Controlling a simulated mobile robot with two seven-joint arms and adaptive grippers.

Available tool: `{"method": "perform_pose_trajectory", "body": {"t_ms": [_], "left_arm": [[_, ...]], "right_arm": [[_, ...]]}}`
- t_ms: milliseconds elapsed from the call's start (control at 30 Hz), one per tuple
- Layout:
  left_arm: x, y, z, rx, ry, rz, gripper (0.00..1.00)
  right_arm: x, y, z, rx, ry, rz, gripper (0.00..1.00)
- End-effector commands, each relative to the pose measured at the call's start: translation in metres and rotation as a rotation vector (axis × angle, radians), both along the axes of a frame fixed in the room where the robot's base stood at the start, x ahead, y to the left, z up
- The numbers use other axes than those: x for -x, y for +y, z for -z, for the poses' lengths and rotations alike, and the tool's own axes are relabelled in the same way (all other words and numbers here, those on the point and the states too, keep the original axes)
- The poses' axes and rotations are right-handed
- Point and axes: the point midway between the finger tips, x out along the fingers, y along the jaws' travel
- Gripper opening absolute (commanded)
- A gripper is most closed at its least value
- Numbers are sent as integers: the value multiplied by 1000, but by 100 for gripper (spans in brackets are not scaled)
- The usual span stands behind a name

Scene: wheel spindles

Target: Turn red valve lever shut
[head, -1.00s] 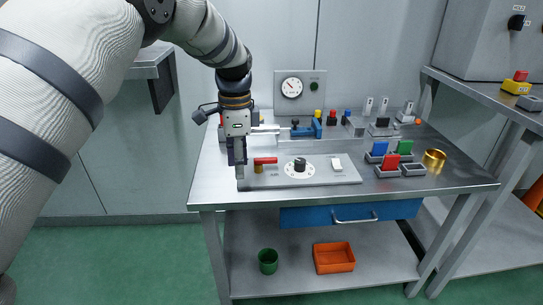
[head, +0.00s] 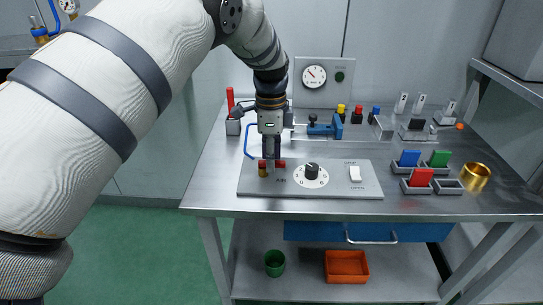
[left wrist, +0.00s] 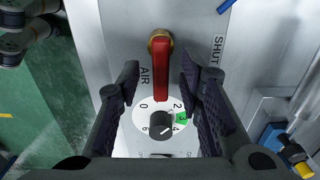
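The red valve lever (head: 280,163) lies on the grey panel (head: 340,187), pointing right from its brass pivot (head: 262,171) toward the dial. In the left wrist view the lever (left wrist: 160,72) runs down from the pivot (left wrist: 160,38) toward the dial, between the labels AIR and SHUT. My left gripper (head: 269,168) points down over the lever and hides part of it. In the left wrist view my gripper (left wrist: 158,84) is open, with one finger on each side of the lever and visible gaps between. My right gripper is not in view.
The black dial (head: 311,173) and a white switch (head: 355,174) sit right of the lever. A blue clamp-like fixture (head: 324,127) and several small coloured parts stand behind. Coloured blocks in grey holders and a brass cup (head: 475,177) stand at the right.

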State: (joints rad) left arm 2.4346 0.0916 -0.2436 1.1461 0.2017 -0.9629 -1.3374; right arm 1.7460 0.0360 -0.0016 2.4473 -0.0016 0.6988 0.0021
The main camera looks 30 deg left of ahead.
Motion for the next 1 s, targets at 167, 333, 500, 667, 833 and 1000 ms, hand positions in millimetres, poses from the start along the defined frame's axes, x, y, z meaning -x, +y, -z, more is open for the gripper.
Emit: {"method": "perform_pose_trajectory", "body": {"t_ms": [167,333,500,667,833,1000], "left_arm": [[0,0,2,0,-1,0,33],[0,0,2,0,-1,0,17],[0,0,2,-1,-1,0,0],[0,0,2,-1,-1,-4,0],[-1,1,2,-1,-1,-41,0],[-2,1,2,0,0,-137,0]], "right_arm": [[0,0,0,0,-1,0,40],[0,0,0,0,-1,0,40],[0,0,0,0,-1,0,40],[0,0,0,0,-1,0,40],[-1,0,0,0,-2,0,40],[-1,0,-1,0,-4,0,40]]}}
